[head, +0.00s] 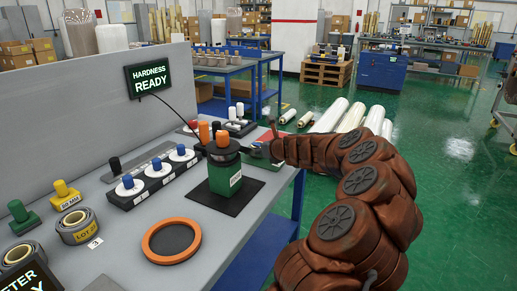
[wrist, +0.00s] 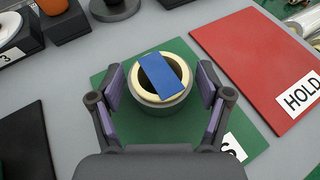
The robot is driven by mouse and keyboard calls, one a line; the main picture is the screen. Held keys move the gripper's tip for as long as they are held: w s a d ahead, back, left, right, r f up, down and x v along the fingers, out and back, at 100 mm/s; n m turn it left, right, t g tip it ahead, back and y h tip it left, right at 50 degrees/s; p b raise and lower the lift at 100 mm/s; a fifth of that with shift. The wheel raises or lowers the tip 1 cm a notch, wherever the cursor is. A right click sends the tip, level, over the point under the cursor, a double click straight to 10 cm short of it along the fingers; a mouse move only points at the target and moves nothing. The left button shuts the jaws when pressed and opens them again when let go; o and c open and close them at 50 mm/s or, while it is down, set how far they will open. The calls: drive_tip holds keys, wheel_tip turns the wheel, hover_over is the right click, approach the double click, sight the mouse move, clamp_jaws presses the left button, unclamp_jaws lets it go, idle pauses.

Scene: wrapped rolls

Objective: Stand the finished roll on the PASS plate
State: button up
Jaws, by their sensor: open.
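The roll (wrist: 163,104), grey outside with a cream core and a blue strip across its top, stands upright on the green plate (wrist: 246,132) in the wrist view. The plate's white label is mostly hidden; only an "S" shows, at my right finger. My gripper (wrist: 160,70) is open, with one purple-padded finger on each side of the roll. A narrow gap shows beside the roll at both fingers. In the head view my gripper (head: 262,150) is low over the bench behind the tester, and the roll cannot be made out there.
The red HOLD plate (wrist: 255,62) lies right of the green plate. A green tester (head: 224,178) with orange tops stands on a black mat left of my arm. An orange ring (head: 171,241), a LOT roll (head: 77,227) and a rack of blue-knobbed pieces (head: 153,180) occupy the bench.

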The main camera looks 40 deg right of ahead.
drive_tip(key=shift+r, duration=0.2)
drive_tip(key=shift+s+r, duration=0.15)
drive_tip(key=shift+s, duration=0.2)
drive_tip(key=shift+p+v, duration=0.7)
drive_tip(key=shift+v, duration=4.9)
drive_tip(key=shift+r, duration=0.1)
